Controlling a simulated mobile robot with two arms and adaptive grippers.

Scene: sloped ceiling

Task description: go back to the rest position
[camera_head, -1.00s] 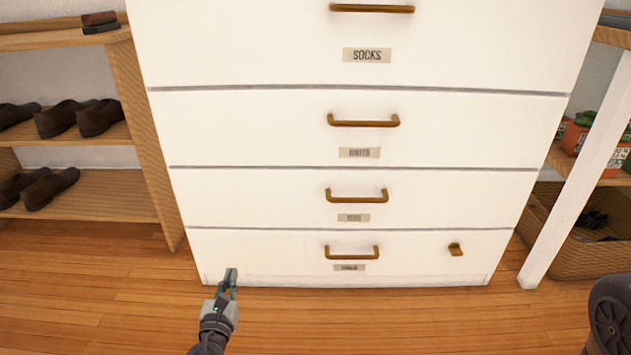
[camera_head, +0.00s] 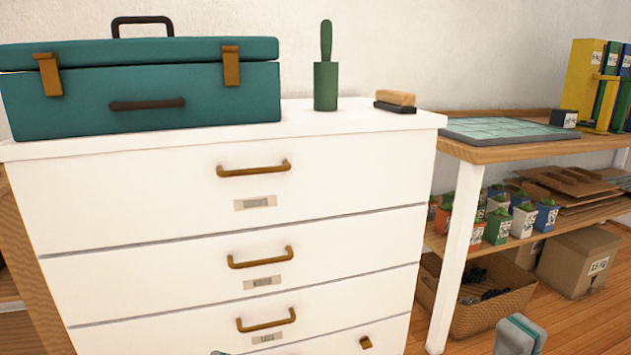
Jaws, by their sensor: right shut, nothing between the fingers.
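My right gripper (camera_head: 521,328) shows at the bottom right edge, grey with teal finger pads. It is shut and empty, in front of the wicker basket and apart from it. Only a small tip of my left gripper (camera_head: 220,352) shows at the bottom edge, in front of the lower drawers. Whether it is open or shut cannot be told. The white dresser (camera_head: 130,205) stands before me with its visible drawers closed. Its lowest part is out of frame.
A teal case (camera_head: 200,95), a green-handled roller (camera_head: 326,85) and a brush (camera_head: 396,100) stand on the dresser. To the right, a wooden shelf unit (camera_head: 500,152) holds small pots and cardboard. Below are the wicker basket (camera_head: 485,318) and a box (camera_head: 578,262).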

